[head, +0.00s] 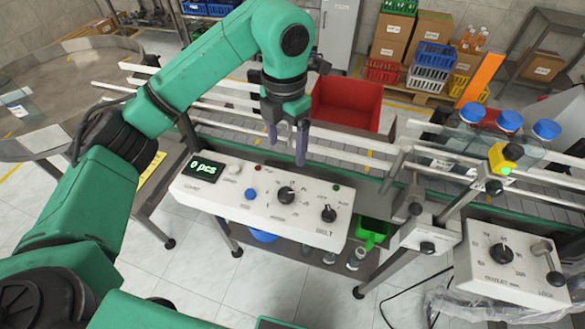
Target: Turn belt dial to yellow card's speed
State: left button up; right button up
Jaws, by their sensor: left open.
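The white control panel (215,205) has a black knob (328,213) at its right end, with a label below it that appears to read BELT. A larger black dial (286,195) with scale marks sits mid-panel. Both knobs' exact settings are too small to read. A yellow strip with dark marks, possibly the yellow card (152,171), is at the left beside my arm, partly hidden; its writing is unreadable. My left gripper (287,147) is open and empty, pointing down above and behind the mid-panel dial, apart from it. My right gripper is not in view.
The panel also has a display (203,167) reading 0 pcs and a blue button (250,194). The conveyor rails run behind it. A red bin (346,103) stands beyond. At right are blue-capped containers (509,121) and an outlet box (500,265) with its own dial.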

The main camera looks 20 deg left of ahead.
pick_arm(q)
notch_tip(320, 180, down, 2)
jog(key=s, duration=0.3)
jog(key=p, duration=0.2)
send_over(286, 193)
jog(key=s, duration=0.1)
notch_tip(286, 193, down, 4)
jog(key=shift+s+a+f, duration=0.1)
jog(key=shift+s, duration=0.05)
jog(key=f, duration=0.2)
jog(key=w+f+p, duration=0.1)
jog(key=f, duration=0.1)
jog(key=shift+w+f, duration=0.1)
jog(key=shift+f, duration=0.25)
notch_tip(286, 193, down, 2)
jog(key=shift+w+f+p, duration=0.1)
jog(key=shift+p, duration=0.2)
jog(key=shift+f, duration=0.15)
jog(key=shift+s, duration=0.2)
jog(key=c, duration=0.4)
jog(key=shift+w, duration=0.1)
grip_shut()
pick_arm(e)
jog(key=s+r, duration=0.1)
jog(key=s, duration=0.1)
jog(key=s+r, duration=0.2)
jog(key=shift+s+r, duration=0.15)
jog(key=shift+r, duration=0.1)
